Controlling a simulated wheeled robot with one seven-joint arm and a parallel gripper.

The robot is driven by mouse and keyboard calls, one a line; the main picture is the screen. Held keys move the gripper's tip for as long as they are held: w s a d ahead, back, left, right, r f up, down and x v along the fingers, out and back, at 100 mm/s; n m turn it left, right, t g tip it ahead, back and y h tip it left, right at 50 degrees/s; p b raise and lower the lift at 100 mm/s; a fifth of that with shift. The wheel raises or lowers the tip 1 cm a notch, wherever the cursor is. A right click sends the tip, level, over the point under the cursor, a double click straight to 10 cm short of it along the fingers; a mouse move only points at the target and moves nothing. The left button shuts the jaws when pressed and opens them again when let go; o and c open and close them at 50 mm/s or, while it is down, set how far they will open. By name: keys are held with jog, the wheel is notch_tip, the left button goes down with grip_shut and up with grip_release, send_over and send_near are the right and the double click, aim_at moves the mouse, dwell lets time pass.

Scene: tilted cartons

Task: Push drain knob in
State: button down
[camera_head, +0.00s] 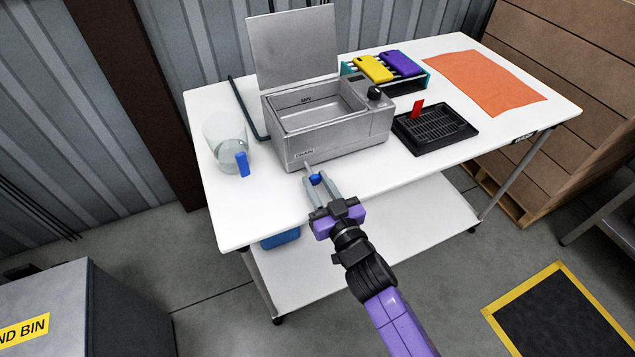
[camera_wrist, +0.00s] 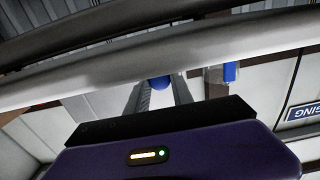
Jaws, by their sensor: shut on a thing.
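The drain knob (camera_head: 316,179) is a small blue knob at the lower front of the grey metal bath (camera_head: 340,150), by the drain label. My gripper (camera_head: 318,182) reaches it from the front with its two grey fingers on either side, shut on the knob. In the wrist view the blue knob (camera_wrist: 160,82) shows between the fingertips, partly hidden by a pale bar that crosses the picture. I cannot tell how far the knob stands out from the bath. The bath's lid is open.
A clear jug (camera_head: 224,143) with a blue handle stands left of the bath. A black grated tray (camera_head: 435,128) with a red piece is to the right. A rack (camera_head: 425,78) holds yellow and purple items behind it. An orange mat (camera_head: 485,82) lies at the right of the white table (camera_head: 245,212).

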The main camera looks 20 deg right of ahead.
aim_at(316, 181)
dwell(0.4)
jog(key=shift+w+r+p, duration=0.1)
jog(key=shift+w+p, duration=0.2)
jog(key=shift+w, duration=1.3)
jog(key=c, duration=1.1)
grip_release()
jog(key=shift+w, duration=0.1)
